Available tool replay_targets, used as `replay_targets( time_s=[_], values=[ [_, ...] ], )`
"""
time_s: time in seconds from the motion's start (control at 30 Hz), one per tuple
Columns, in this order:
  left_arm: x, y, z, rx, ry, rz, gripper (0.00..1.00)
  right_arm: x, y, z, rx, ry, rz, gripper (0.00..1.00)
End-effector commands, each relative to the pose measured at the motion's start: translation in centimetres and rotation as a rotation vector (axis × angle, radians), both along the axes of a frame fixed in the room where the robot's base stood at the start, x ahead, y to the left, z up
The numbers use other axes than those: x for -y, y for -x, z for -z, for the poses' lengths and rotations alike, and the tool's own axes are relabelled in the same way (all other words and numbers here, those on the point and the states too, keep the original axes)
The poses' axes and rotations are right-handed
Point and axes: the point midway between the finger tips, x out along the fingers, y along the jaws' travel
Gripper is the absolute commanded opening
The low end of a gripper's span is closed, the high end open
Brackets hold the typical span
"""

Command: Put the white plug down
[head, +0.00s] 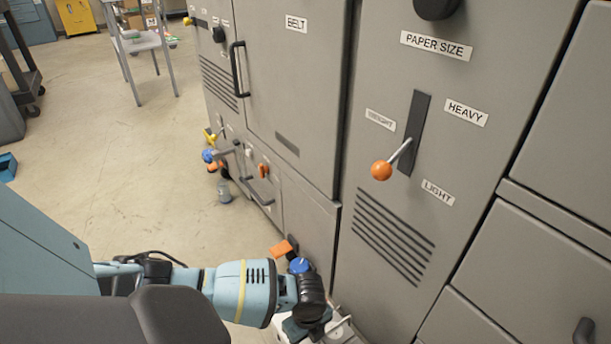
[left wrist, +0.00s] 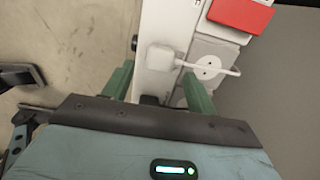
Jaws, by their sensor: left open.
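The white plug (left wrist: 161,57) shows in the left wrist view on or just above a white strip-like surface (left wrist: 160,20). Its white cord runs right and bends across a pale round socket (left wrist: 207,67). My left gripper (left wrist: 157,82) is open, with one green finger on each side of the plug's line and a gap to both; I cannot tell the plug's exact height. In the head view my left gripper (head: 301,328) is low at the cabinet's foot, mostly hidden by its own wrist, and the plug cannot be made out there. My right gripper is not in view.
A red block (left wrist: 240,13) is beside the socket. In the head view, the grey cabinet (head: 290,90) stands close on the right, with an orange-knobbed lever (head: 382,171) and a black handle (head: 237,70). Open floor (head: 110,190) lies left; a small grey table (head: 140,42) stands far back.

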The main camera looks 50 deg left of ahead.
Motion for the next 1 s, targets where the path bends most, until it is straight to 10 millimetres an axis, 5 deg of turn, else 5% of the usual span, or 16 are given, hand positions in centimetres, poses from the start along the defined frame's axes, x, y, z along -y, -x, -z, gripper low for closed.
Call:
replay_targets(
  time_s=[0.1,0.4,1.0],
  values=[
    [-0.1,-0.1,-3.3,0.005,-0.001,0.000,0.57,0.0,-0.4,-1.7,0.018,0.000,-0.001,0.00],
    [-0.1,0.0,-7.7,0.002,-0.001,-0.001,0.57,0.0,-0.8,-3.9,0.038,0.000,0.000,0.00],
    [0.0,0.0,-8.5,0.000,0.000,-0.001,0.57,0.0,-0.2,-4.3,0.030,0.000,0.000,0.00]
  ],
)
